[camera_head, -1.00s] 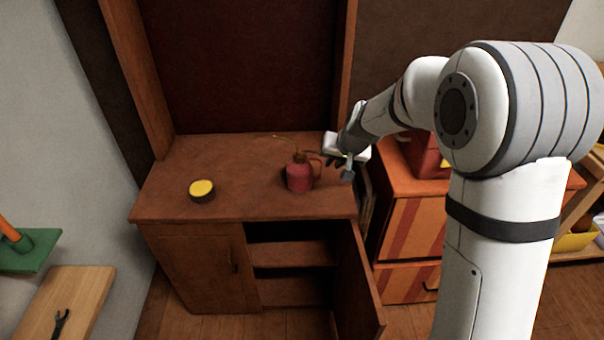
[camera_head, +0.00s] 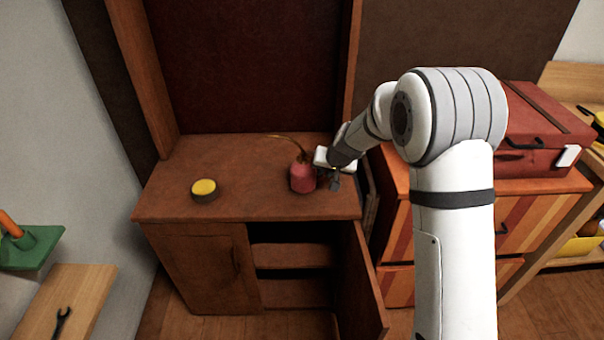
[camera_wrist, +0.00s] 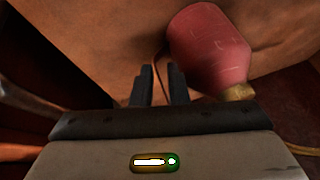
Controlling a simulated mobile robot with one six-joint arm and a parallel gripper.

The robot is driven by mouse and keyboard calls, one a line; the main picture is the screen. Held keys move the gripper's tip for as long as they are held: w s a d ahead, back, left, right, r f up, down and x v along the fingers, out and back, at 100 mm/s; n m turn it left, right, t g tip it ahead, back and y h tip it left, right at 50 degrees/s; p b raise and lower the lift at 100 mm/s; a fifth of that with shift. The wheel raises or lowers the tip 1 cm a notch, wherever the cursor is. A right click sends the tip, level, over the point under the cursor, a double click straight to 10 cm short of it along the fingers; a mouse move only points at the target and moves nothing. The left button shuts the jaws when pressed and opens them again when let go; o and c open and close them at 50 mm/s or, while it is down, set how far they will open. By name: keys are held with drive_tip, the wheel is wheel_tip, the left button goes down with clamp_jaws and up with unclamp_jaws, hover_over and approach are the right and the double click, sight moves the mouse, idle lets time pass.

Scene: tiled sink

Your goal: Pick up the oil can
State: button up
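The oil can (camera_head: 303,178) is a small red can with a thin brass spout pointing up and left. It stands on the right part of the brown cabinet top (camera_head: 240,200). My gripper (camera_head: 335,182) is at its right side, over its handle. In the wrist view, the can's red body (camera_wrist: 208,50) is right of my fingers (camera_wrist: 160,85), which are close together. The thin dark handle runs down into the narrow gap between them. The fingers look closed around it, though the contact itself is hard to see.
A yellow-topped round tin (camera_head: 204,188) sits left of the can. The cabinet's right door (camera_head: 358,280) hangs open below. A striped orange cabinet with a red case (camera_head: 540,140) stands to the right. The left cabinet top is mostly clear.

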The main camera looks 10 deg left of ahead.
drive_tip(key=shift+c, duration=0.4)
clamp_jaws()
drive_tip(key=shift+r, duration=0.2)
